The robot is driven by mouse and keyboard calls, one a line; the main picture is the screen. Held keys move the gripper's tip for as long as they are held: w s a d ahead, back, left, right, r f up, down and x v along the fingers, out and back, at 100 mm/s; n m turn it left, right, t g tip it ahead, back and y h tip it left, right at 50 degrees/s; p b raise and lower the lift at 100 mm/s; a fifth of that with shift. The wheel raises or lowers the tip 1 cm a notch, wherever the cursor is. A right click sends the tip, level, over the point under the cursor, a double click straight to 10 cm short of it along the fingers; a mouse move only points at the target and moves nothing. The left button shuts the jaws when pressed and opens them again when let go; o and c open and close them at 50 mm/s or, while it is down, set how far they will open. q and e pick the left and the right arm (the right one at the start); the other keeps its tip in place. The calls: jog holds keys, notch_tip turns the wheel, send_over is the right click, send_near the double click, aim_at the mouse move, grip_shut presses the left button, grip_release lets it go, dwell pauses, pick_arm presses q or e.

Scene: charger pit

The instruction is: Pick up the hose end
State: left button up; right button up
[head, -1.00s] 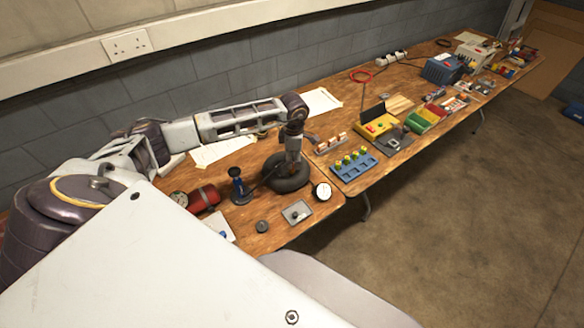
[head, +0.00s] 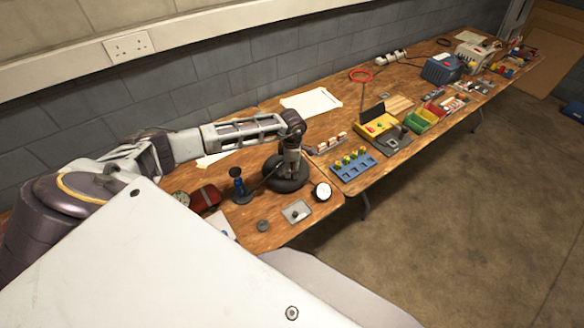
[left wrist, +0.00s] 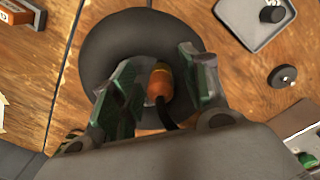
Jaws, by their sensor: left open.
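The hose end (left wrist: 161,80) is an orange-brown fitting on a black hose, in the middle of the left wrist view. It is over the hole of a dark tyre (left wrist: 115,38), which also lies on the bench in the head view (head: 283,184). My left gripper (left wrist: 158,66) is open, with one finger on each side of the hose end; I cannot tell whether either touches it. In the head view my left gripper (head: 291,174) points down at the tyre and hides the hose end. My right gripper is not in view.
A blue hand pump (head: 239,186) stands left of the tyre, and a red cylinder (head: 207,197) lies beyond it. A round white gauge (head: 321,191) and a grey tray (head: 297,211) are close on the right. A blue rack (head: 354,166) sits farther right.

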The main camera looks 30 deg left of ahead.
pick_arm(q)
grip_shut()
jog(key=shift+r, duration=0.1)
dwell(0.3)
jog(key=shift+r+b, duration=0.8)
jog(key=shift+r, duration=4.1)
